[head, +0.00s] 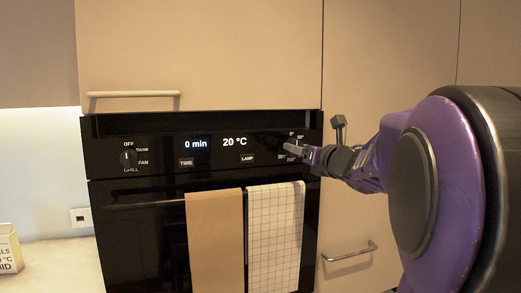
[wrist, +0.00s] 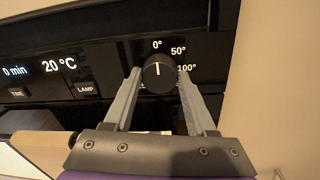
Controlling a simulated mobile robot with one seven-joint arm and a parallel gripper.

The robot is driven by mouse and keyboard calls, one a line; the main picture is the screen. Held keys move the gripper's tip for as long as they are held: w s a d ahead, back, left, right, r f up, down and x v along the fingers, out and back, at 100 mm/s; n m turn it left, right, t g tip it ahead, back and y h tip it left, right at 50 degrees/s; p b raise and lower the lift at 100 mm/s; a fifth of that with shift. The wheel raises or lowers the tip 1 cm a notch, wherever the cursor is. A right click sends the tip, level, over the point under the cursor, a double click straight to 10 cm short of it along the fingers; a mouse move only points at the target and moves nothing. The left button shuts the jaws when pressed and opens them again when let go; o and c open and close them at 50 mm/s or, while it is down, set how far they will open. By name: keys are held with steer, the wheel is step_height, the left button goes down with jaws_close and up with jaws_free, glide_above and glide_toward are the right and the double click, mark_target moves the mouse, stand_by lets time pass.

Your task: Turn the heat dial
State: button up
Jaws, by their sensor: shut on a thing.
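The heat dial (wrist: 158,72) is a round black knob with a white pointer line, on the right of the oven's control panel. Marks of 0°, 50° and 100° show around it, and its pointer stands up near 0°. My gripper (wrist: 157,78) has one finger on each side of the dial and is shut on it. The oven display (head: 234,141) reads 20 °C.
The mode knob (head: 128,158) is at the panel's left. The TIME button (head: 186,162) and LAMP button (head: 247,158) lie between. A brown towel (head: 215,240) and a checked towel (head: 274,235) hang on the oven handle below. A drawer handle (head: 349,252) is at lower right.

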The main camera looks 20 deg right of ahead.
steer(key=shift+m, duration=0.3)
steer(key=m+b, duration=0.1)
steer(key=m, duration=0.1)
steer(key=shift+f+m, duration=0.1)
steer(key=shift+m, duration=0.2)
steer(key=m, duration=0.3)
steer(key=shift+m+b, duration=0.3)
steer(key=shift+b, duration=0.05)
steer(key=m, duration=0.6)
steer(key=shift+m+t+h, duration=0.3)
steer(key=shift+m, duration=0.1)
steer(key=m+p, duration=0.1)
steer(key=m, duration=0.2)
steer(key=shift+m, duration=0.3)
steer(key=m, duration=0.4)
steer(key=shift+a+h, duration=0.1)
steer(key=shift+h, duration=0.2)
steer(key=m, duration=0.6)
steer(key=shift+m+p, duration=0.3)
steer(key=shift+p, duration=0.05)
